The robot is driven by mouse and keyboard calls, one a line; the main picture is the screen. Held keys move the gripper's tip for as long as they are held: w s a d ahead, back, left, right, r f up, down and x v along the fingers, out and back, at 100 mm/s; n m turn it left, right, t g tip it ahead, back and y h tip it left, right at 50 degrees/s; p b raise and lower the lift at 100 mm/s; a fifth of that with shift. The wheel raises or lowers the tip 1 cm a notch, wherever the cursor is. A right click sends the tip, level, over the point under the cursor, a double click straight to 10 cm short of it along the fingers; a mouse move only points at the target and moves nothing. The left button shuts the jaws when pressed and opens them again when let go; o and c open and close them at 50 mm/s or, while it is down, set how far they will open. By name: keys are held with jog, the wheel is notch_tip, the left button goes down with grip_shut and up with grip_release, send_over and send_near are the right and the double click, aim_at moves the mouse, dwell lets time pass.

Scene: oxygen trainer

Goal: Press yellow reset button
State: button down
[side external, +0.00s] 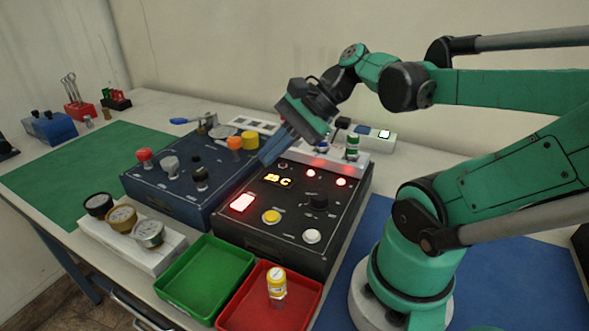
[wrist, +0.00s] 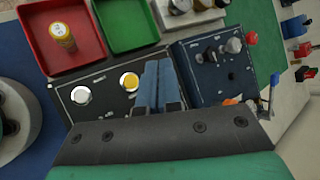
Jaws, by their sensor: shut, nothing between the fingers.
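In the wrist view the yellow button (wrist: 130,81) shows just left of the fingers. My gripper (side external: 265,160) is shut and empty, with its blue fingers pointing down near the back left edge of the black box. In the wrist view my gripper (wrist: 158,62) appears beside the yellow button, with a gap between them. I cannot tell whether the fingertips touch the box.
A blue box (side external: 170,195) with knobs stands left of the black box. Green (side external: 205,308) and red (side external: 240,322) trays lie in front.

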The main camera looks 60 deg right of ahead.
aim_at(276, 214)
jog(key=shift+f, duration=4.4)
jog(key=shift+f, duration=0.1)
jog(key=shift+f, duration=0.3)
jog(key=shift+r, duration=0.4)
jog(key=shift+r, duration=2.55)
